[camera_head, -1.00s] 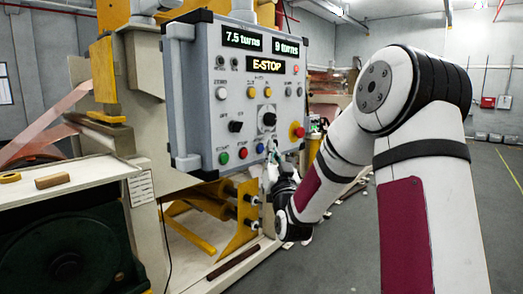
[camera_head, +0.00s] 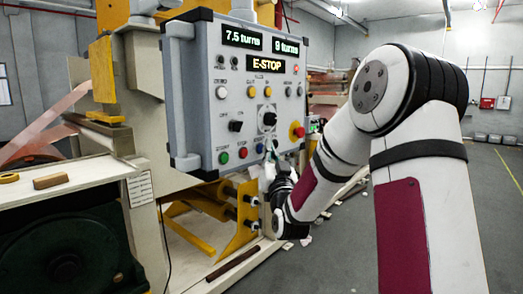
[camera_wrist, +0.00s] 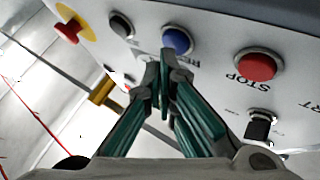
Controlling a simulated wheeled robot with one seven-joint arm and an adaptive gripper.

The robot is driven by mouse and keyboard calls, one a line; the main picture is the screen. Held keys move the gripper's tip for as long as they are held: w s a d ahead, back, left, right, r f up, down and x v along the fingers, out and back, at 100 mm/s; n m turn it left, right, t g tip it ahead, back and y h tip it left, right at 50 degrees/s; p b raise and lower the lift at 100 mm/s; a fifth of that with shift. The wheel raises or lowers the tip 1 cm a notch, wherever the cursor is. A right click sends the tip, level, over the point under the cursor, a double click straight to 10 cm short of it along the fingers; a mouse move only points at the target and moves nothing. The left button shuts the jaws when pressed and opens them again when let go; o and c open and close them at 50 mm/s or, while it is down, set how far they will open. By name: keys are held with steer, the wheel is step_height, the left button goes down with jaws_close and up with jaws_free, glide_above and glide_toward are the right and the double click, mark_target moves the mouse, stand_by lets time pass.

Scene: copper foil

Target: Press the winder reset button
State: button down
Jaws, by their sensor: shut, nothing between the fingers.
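The grey control panel (camera_head: 215,100) stands upright, with lit displays reading "7.5 turns", "9 turns" and "E-STOP". A blue button (camera_head: 260,148) sits in its bottom row, right of the red STOP button (camera_head: 242,153). In the head view my gripper (camera_head: 274,158) is small at the panel's lower edge.
A red emergency-stop knob on a yellow base (camera_head: 297,131) is on the panel's right; it also shows in the wrist view (camera_wrist: 70,28). A black button (camera_wrist: 121,25) lies between it and the blue one. A yellow bracket (camera_head: 238,225) stands below the panel.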

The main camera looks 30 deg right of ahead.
steer(key=shift+w+a, duration=0.15)
steer(key=shift+w, duration=0.3)
stand_by(0.4)
stand_by(0.3)
steer(key=shift+s+d, duration=0.3)
steer(key=shift+s, duration=0.6)
steer(key=s, duration=0.1)
steer(key=s+d+p, duration=0.1)
steer(key=s, duration=0.1)
steer(key=s+p, duration=0.1)
steer(key=shift+s+d, duration=0.3)
steer(key=shift+d, duration=0.05)
steer(key=shift+a, duration=0.1)
stand_by(0.9)
